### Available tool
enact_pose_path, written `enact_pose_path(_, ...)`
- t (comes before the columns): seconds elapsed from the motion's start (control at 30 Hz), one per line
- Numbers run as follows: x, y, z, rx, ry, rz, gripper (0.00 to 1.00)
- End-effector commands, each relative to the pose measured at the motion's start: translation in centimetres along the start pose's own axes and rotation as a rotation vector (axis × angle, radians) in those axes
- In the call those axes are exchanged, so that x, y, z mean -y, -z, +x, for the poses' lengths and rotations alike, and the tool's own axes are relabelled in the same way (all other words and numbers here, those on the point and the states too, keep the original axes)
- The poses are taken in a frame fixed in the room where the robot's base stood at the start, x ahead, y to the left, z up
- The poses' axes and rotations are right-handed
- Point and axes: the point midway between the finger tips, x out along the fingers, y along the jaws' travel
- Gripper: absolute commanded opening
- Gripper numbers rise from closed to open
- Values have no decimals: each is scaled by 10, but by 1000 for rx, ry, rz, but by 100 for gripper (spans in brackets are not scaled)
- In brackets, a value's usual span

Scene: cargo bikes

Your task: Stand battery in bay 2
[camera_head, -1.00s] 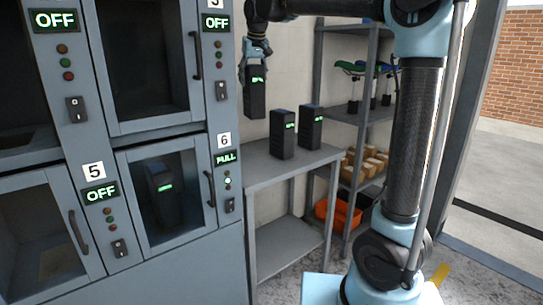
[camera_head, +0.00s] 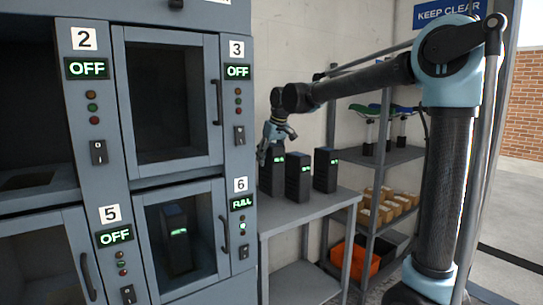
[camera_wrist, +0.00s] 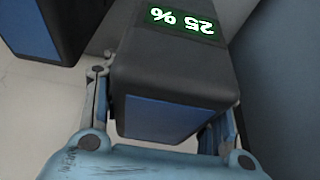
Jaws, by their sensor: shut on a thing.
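My gripper (camera_head: 272,148) is shut on a dark battery (camera_head: 271,176) at the left end of the bench, beside the cabinet. The wrist view shows this battery (camera_wrist: 180,70) between my fingers (camera_wrist: 165,115), with a green display reading 25 %. I cannot tell if its base touches the bench. Bay 2 (camera_head: 28,120), at the left edge left of its label 2 (camera_head: 83,39), has an open front and an empty dark interior with a pad (camera_head: 28,182) on its floor. Its panel reads OFF.
Two more batteries (camera_head: 298,178) (camera_head: 325,170) stand on the grey bench (camera_head: 318,206), close right of the held one. Bay 6 (camera_head: 180,240) holds a battery behind its shut door and reads FULL. Bays 3 (camera_head: 168,95) and 5 (camera_head: 40,255) read OFF. Shelves (camera_head: 375,155) stand behind.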

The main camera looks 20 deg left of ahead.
Motion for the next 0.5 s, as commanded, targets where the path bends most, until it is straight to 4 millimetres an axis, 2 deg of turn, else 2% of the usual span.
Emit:
enact_pose_path(0.27, 1, -4, 12, -1, 0, 0, 0)
enact_pose_path(0.5, 1, -13, 35, -1, 0, 0, 0)
